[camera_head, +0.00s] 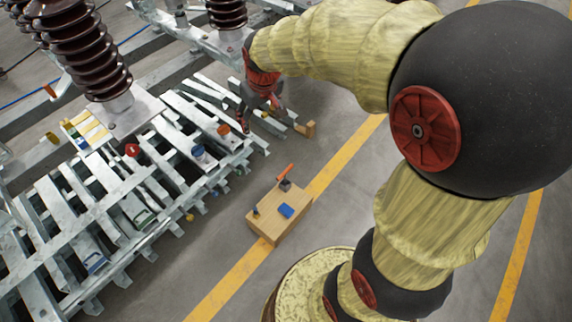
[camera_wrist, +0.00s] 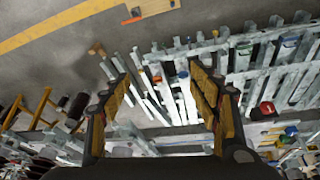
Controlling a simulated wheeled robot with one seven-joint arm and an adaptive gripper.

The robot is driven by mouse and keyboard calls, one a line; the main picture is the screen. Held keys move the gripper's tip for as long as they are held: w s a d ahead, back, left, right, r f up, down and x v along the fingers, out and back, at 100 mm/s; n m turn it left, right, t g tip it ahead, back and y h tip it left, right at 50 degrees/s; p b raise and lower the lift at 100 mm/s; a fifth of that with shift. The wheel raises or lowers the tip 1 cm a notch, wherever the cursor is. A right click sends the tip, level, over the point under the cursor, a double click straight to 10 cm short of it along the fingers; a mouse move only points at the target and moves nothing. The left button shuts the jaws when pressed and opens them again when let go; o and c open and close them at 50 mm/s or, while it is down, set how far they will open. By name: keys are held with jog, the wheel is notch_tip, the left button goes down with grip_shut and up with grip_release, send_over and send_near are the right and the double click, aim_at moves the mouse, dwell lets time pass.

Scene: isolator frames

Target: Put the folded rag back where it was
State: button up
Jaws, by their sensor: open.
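My gripper (camera_head: 263,104) is at the far end of the frame, above the right end of the grey metal slats. In the wrist view my gripper (camera_wrist: 162,92) has its two yellow-and-black fingers wide apart, with nothing between them but the slats and floor far below. A small flat blue piece (camera_head: 287,211) lies on top of a wooden box (camera_head: 265,228); it may be the folded rag, but I cannot tell for sure. The box's edge shows at the top of the wrist view (camera_wrist: 160,7). No other thing is clearly a rag.
The metal slats (camera_head: 110,190) hold several small items, including a red one (camera_head: 132,150) and an orange cup-like one (camera_head: 223,129). Brown ribbed insulators (camera_head: 80,45) rise at the back. An orange-handled tool (camera_head: 286,174) lies on the box.

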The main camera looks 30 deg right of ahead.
jog(key=s+a+r, duration=0.1)
jog(key=s+r, duration=0.1)
jog(key=s, duration=0.5)
jog(key=s+a+r+t, duration=0.1)
jog(key=s+a+r, duration=0.1)
jog(key=s, duration=0.6)
jog(key=s+a+r+m, duration=0.1)
jog(key=s+r, duration=0.3)
jog(key=s, duration=0.4)
jog(key=shift+a+t, duration=0.4)
jog(key=shift+s+r, duration=0.1)
notch_tip(320, 180, up, 2)
jog(key=shift+r+p, duration=0.15)
jog(key=shift+p, duration=1.05)
jog(key=shift+c, duration=0.3)
